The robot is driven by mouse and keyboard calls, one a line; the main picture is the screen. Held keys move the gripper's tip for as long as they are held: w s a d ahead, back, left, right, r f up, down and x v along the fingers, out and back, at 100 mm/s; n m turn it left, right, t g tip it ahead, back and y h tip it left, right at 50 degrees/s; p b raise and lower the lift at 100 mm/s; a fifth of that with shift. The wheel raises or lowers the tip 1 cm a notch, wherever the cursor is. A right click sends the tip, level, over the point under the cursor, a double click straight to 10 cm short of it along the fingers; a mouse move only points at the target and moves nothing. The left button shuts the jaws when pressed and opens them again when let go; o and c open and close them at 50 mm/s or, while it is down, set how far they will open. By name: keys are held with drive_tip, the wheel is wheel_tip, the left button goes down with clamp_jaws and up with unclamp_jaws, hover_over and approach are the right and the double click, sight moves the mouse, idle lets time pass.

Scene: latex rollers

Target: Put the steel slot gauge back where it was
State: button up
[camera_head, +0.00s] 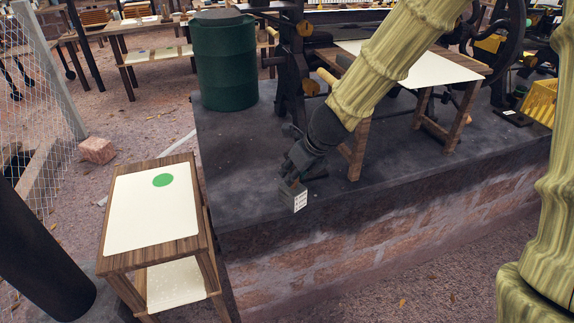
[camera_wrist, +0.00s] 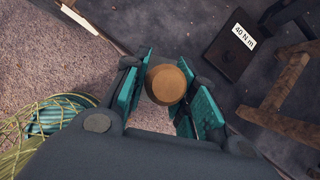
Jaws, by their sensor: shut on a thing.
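My gripper (camera_head: 293,178) hangs at the end of my arm, low over the dark plinth near its front edge. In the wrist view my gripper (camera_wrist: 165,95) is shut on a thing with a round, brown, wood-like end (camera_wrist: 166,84). The rest of the held thing is hidden behind that end, so I cannot tell whether it is the steel slot gauge. No other steel slot gauge can be made out. A dark block (camera_wrist: 226,52) labelled "40 N m" lies on the plinth, right of my gripper in the wrist view.
The dark plinth (camera_head: 237,185) has bare room left of my gripper. A wooden stand (camera_head: 118,262) with a cream sheet and green disc (camera_head: 163,180) stands at left. A green drum (camera_head: 224,65) and wooden table legs (camera_head: 357,150) stand behind and right.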

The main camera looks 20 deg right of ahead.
drive_tip(key=w+d+f+p, duration=0.1)
drive_tip(key=w+f, duration=0.1)
drive_tip(key=w, duration=0.4)
drive_tip(key=w+d+f+p, duration=0.1)
drive_tip(key=w+f, duration=0.1)
drive_tip(key=w, duration=0.5)
drive_tip(key=shift+d+f+p, duration=0.15)
drive_tip(key=shift+f+p, duration=0.25)
drive_tip(key=shift+s+f, duration=0.1)
drive_tip(key=o, duration=1)
